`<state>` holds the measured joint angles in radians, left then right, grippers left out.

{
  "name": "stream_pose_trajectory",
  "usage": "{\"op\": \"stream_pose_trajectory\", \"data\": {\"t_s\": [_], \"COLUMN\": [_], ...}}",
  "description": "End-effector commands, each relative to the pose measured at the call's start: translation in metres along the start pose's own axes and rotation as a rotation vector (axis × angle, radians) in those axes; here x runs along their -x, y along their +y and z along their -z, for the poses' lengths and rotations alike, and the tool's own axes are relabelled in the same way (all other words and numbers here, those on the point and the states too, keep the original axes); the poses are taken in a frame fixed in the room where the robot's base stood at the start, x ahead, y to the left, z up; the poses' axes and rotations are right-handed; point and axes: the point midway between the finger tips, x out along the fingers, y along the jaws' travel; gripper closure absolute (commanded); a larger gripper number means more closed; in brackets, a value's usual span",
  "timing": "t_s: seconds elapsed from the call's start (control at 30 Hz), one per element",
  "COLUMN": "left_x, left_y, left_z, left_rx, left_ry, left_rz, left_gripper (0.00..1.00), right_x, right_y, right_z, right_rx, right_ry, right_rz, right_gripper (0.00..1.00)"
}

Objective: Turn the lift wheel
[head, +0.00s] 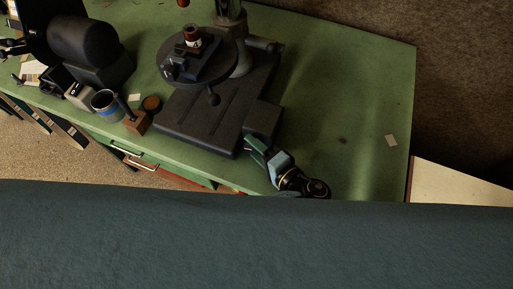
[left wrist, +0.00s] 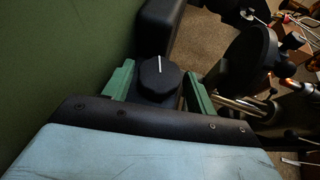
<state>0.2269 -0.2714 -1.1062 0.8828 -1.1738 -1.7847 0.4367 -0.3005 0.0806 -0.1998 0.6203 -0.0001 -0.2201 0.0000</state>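A black knob-like wheel (left wrist: 160,78) with a white line on its face shows in the left wrist view. My left gripper (left wrist: 159,88) has a green finger on each side of it. The fingers are apart, very close to its sides, and I cannot tell whether they touch it. In the head view my left gripper (head: 256,149) is at the front right end of the dark machine base (head: 205,115), by a block. The wheel is hidden there. My right gripper is not in view.
The machine's round table (head: 168,66) carries a small fixture with a brown-and-white piece (head: 192,36). A cup (head: 104,104) and a wooden block (head: 137,122) stand left of the base. The right part of the green bench (head: 360,100) is mostly clear, with a small paper (head: 391,141).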

Motion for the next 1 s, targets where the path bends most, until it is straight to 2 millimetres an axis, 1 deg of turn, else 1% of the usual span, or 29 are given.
{"op": "stream_pose_trajectory", "data": {"t_s": [0.03, 0.07, 0.1, 0.5, 0.63, 0.77, 1.0], "left_x": [0.0, 0.0, 0.0, 0.0, 0.0, 0.001, 0.001], "left_y": [0.0, 0.0, 0.0, 0.001, -0.001, -0.004, -0.009], "left_z": [0.0, 0.0, 0.0, 0.0, -0.001, -0.001, -0.002], "left_rx": [0.001, 0.001, 0.001, 0.001, 0.009, 0.034, 0.123], "left_ry": [0.0, 0.0, 0.0, -0.001, 0.001, 0.005, 0.019], "left_rz": [0.0, -0.001, -0.001, -0.002, -0.017, -0.07, -0.253], "left_gripper": [0.37, 0.33, 0.32, 0.32, 0.32, 0.32, 0.32], "right_x": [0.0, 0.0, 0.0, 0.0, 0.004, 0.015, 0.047], "right_y": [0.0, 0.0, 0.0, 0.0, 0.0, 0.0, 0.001], "right_z": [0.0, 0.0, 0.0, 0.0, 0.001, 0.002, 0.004], "right_rx": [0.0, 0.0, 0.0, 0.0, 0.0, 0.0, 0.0], "right_ry": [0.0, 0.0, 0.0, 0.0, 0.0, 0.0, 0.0], "right_rz": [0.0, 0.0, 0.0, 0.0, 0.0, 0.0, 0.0], "right_gripper": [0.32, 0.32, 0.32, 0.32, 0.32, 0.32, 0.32]}}
